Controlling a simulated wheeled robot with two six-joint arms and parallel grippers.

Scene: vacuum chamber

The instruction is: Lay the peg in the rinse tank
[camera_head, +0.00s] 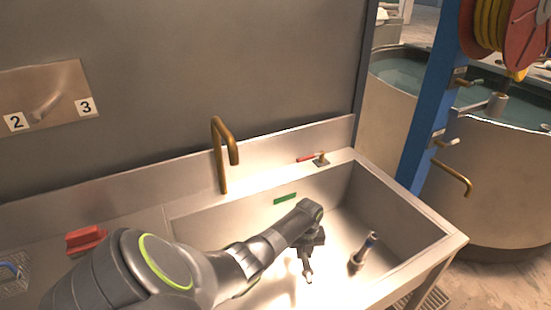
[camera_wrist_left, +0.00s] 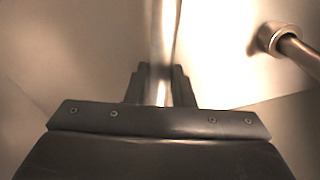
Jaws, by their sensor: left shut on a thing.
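The rinse tank (camera_head: 410,222) is a pale metal basin under a brass tap, brightly lit inside. My left arm reaches over its near side. My left gripper (camera_head: 308,264) points down inside the basin and is shut on the peg. The peg's light tip (camera_head: 309,277) shows just below the fingers in the head view. In the left wrist view the peg (camera_wrist_left: 165,45) is a shiny metal rod running up from between the fingers (camera_wrist_left: 161,88). The fingers and gripper body hide part of it. I cannot tell whether it touches the basin floor. My right gripper is not in view.
An upright pipe (camera_head: 362,252) with a wider base stands in the basin, right of my left gripper; its collar also shows in the wrist view (camera_wrist_left: 270,38). The brass tap (camera_head: 224,155) rises at the back. A red-handled valve (camera_head: 318,159) sits on the rim.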

